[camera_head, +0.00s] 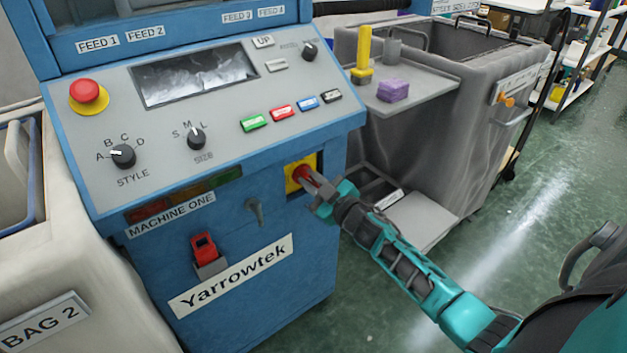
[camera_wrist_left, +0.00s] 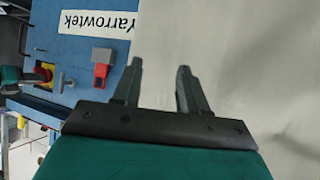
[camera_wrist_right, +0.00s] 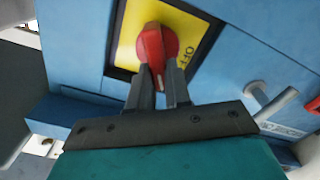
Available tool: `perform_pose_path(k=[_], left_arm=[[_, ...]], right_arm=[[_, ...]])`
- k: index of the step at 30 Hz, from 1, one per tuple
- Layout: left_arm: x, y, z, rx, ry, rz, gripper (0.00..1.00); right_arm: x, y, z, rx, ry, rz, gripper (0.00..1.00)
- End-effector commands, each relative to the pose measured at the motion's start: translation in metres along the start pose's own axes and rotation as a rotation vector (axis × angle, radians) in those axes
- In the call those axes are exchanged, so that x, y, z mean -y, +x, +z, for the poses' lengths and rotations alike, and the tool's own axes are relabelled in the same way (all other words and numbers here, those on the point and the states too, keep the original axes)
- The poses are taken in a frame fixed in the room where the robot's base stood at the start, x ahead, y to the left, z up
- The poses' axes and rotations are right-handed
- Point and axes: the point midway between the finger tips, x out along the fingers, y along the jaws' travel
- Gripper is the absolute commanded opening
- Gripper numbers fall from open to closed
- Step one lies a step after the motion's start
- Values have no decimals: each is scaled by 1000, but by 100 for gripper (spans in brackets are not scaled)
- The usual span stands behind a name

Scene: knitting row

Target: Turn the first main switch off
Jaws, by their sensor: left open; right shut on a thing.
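The main switch (camera_head: 300,172) is a red rotary knob on a yellow plate, on the front of the blue machine labelled MACHINE ONE. In the right wrist view the red knob (camera_wrist_right: 155,45) shows close up on its yellow plate (camera_wrist_right: 187,25). My right gripper (camera_head: 311,180) is at the knob, its fingers (camera_wrist_right: 160,72) shut on the knob's lower end. Part of the plate's lettering is covered. My left gripper (camera_wrist_left: 160,70) is open and empty in the left wrist view, in front of a pale surface. It is out of the head view.
A red switch (camera_head: 204,247) and a grey handle (camera_head: 254,211) sit on the machine front near the main switch. The sloped control panel (camera_head: 225,110) is above. A grey bin (camera_head: 480,130) stands right, and a pale bag (camera_head: 70,250) labelled BAG 2 left.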

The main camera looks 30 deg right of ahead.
Motion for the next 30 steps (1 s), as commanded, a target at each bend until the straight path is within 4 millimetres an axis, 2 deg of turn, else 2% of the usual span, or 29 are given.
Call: perform_pose_path(k=[21, 30], left_arm=[[3, 10, 16, -1, 12, 0, 43], [3, 15, 22, -1, 12, 0, 43]], right_arm=[[12, 0, 5, 0, -676, -1, 0], [14, 0, 8, 0, -897, -1, 0]])
